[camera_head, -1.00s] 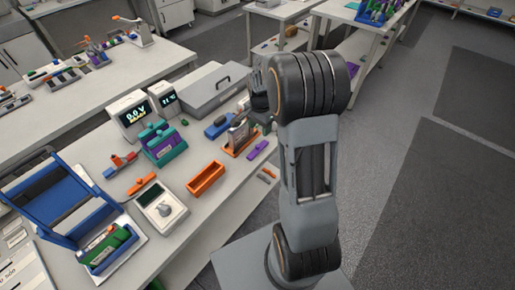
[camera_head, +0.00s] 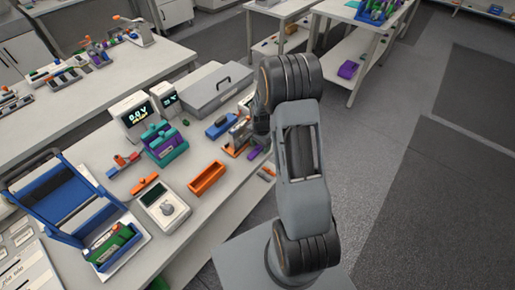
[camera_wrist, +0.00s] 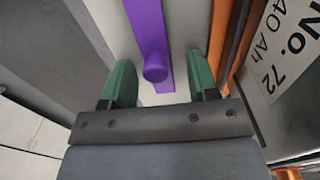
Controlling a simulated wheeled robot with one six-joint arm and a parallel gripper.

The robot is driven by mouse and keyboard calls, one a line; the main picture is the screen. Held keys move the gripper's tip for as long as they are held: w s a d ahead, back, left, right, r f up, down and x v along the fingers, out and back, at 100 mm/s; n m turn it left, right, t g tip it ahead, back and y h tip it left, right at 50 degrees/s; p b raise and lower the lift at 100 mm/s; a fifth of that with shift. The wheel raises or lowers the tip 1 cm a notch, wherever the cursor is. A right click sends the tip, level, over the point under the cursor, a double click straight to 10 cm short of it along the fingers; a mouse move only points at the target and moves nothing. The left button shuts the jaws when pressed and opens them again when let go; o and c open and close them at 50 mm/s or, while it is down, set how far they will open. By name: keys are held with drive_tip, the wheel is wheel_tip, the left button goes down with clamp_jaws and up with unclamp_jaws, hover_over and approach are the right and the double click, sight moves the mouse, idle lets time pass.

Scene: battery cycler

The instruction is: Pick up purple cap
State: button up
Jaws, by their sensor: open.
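The purple cap (camera_wrist: 148,30) is a flat purple bar with a round knob, seen in the wrist view. My gripper (camera_wrist: 160,76) is open, with one green fingertip on each side of the knob and a visible gap on both sides. In the head view the purple cap (camera_head: 254,153) lies near the right edge of the bench, partly hidden by my arm. I cannot tell the exact height of the fingertips above the bench.
Right beside the cap in the wrist view stand an orange holder (camera_wrist: 221,30) and a plate labelled "No. 72" (camera_wrist: 275,50). An orange tray (camera_head: 207,179), a blue item (camera_head: 221,126) and a teal rack (camera_head: 167,152) are on the bench. Floor right of the bench is clear.

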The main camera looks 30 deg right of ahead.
drive_tip(key=c, duration=1)
